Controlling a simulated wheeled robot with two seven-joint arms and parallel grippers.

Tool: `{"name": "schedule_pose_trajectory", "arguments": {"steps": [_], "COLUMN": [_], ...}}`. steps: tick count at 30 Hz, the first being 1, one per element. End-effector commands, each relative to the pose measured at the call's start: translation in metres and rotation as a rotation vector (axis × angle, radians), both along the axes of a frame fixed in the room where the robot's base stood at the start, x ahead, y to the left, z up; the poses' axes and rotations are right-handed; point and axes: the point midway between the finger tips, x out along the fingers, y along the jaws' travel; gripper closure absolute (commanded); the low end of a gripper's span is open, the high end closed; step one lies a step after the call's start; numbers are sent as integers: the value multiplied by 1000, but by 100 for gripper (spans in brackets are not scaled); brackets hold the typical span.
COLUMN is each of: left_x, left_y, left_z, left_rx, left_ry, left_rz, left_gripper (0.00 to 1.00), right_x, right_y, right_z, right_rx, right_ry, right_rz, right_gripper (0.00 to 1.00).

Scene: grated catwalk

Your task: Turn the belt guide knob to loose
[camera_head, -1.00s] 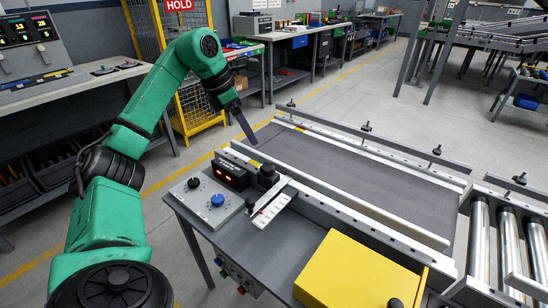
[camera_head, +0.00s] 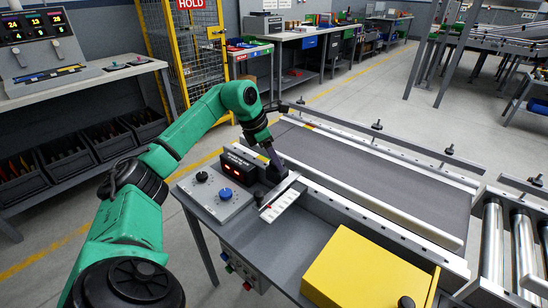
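A black knob (camera_head: 274,176) stands behind a white scale plate (camera_head: 280,205) with a red mark, at the near-left corner of the conveyor belt (camera_head: 360,175); I take it as the belt guide knob. My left gripper (camera_head: 275,163) points down at this knob, with its dark fingers just above or against it. The arm and fingers partly cover the knob. I cannot tell whether they touch, or whether the fingers are apart. My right gripper is out of view.
A panel with a black dial (camera_head: 201,177) and a blue dial (camera_head: 225,194) lies left of the plate. A box with a red display (camera_head: 238,167) stands beside the knob. A yellow box (camera_head: 370,270) is at the front. Guide rails (camera_head: 380,136) edge the belt.

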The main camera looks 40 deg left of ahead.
Motion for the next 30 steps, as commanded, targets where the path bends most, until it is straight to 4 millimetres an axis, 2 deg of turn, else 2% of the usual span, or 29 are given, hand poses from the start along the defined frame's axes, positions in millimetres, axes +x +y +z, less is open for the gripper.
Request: {"name": "schedule_pose_trajectory", "arguments": {"steps": [1,3,17,30], "left_x": [0,0,-1,-1], "left_y": [0,0,-1,-5], "left_z": [0,0,2,5], "left_rx": [0,0,1,0], "left_ry": [0,0,0,-4], "left_rz": [0,0,92,450], "left_gripper": [78,100,100,100], "right_x": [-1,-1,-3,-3], "right_y": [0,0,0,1], "right_z": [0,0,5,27], "right_rx": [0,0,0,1], "right_ry": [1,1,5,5], "right_rz": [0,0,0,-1], "right_gripper": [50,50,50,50]}}
